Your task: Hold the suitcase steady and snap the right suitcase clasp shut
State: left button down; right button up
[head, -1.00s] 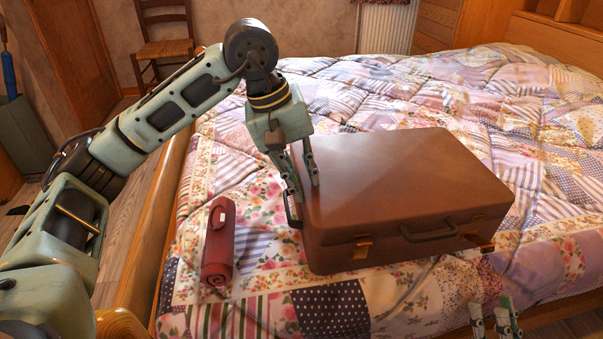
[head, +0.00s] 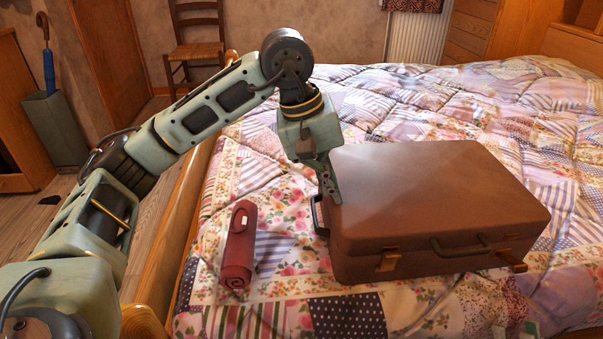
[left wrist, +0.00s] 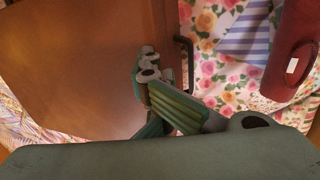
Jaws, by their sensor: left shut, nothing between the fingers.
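The brown suitcase (head: 430,185) lies closed on the bed, its front handle (head: 460,246) towards me; it fills the left of the left wrist view (left wrist: 80,60). The left clasp (head: 388,261) lies flat against the front. The right clasp (head: 511,261) sticks outward from the front, near the right corner. My left gripper (head: 331,192) is shut and empty, pointing down at the suitcase's left edge by the side handle (head: 318,214); contact is unclear. Its fingers also show in the left wrist view (left wrist: 155,85).
A rolled dark red bundle (head: 239,245) lies on the quilt left of the suitcase. The patchwork quilt (head: 440,100) is clear behind and to the right. The wooden bed rail (head: 180,225) runs along the left. A chair (head: 198,40) stands at the back.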

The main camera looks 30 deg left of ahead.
pick_arm(q)
jog(key=v, duration=0.7)
jog(key=s+a+f+n+g+h, duration=0.1)
jog(key=s+a+f+h, duration=0.1)
jog(key=a+f, duration=0.1)
jog(key=s+a+f+n+g+h, duration=0.1)
jog(key=s+a+f+g+h, duration=0.1)
jog(key=a+f, duration=0.1)
jog(key=s+a+f+n+g+h, duration=0.1)
jog(key=s+a+f+n+h, duration=0.1)
jog(key=a, duration=0.3)
jog(key=shift+s+a+f, duration=0.1)
jog(key=shift+a+f, duration=0.15)
jog(key=shift+f, duration=0.2)
jog(key=s+a+n+t+h, duration=0.1)
jog(key=a+n+t, duration=0.1)
jog(key=a, duration=0.4)
jog(key=s+a+n+t+h, duration=0.1)
jog(key=a+n+t, duration=0.1)
jog(key=a+n, duration=0.2)
jog(key=s+a+n+t+h, duration=0.1)
jog(key=s+a+n+t, duration=0.1)
jog(key=a, duration=0.6)
jog(key=shift+a+f+n+t+h, duration=0.1)
jog(key=shift+f+n+t+h, duration=0.2)
jog(key=shift+n, duration=0.4)
jog(key=shift+s+a+n+t, duration=0.15)
jog(key=shift+a+n+t, duration=0.2)
jog(key=shift+a, duration=0.4)
jog(key=shift+d, duration=0.15)
